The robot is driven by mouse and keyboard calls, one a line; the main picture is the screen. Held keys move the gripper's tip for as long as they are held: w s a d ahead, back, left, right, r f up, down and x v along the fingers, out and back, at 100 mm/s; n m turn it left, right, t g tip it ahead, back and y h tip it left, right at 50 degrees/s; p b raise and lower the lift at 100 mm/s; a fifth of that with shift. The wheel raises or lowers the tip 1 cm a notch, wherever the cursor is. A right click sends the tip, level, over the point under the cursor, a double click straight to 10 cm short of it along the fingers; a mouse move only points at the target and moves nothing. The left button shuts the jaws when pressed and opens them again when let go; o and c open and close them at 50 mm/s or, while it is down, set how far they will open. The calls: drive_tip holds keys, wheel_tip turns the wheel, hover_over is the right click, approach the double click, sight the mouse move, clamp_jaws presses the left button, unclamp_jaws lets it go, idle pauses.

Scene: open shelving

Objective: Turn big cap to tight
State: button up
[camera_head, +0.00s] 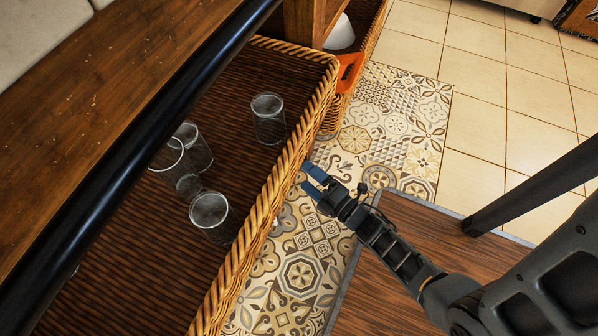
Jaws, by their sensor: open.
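No big cap can be made out in this view. My gripper (310,181), with two blue fingertips, is open with nothing visible between the fingers. It is just outside the right rim of a large wicker basket (303,142), above the patterned floor. The fingers point toward the basket.
Several clear glasses, among them one at the back (268,118) and one at the front (210,215), stand in the basket. A dark bar (165,115) crosses above it. An orange object (349,73) is at its far corner. The patterned mat (385,125) looks clear.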

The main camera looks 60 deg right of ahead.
drive_tip(key=x, duration=0.3)
drive_tip(key=shift+w, duration=0.25)
drive_tip(key=c, duration=0.7)
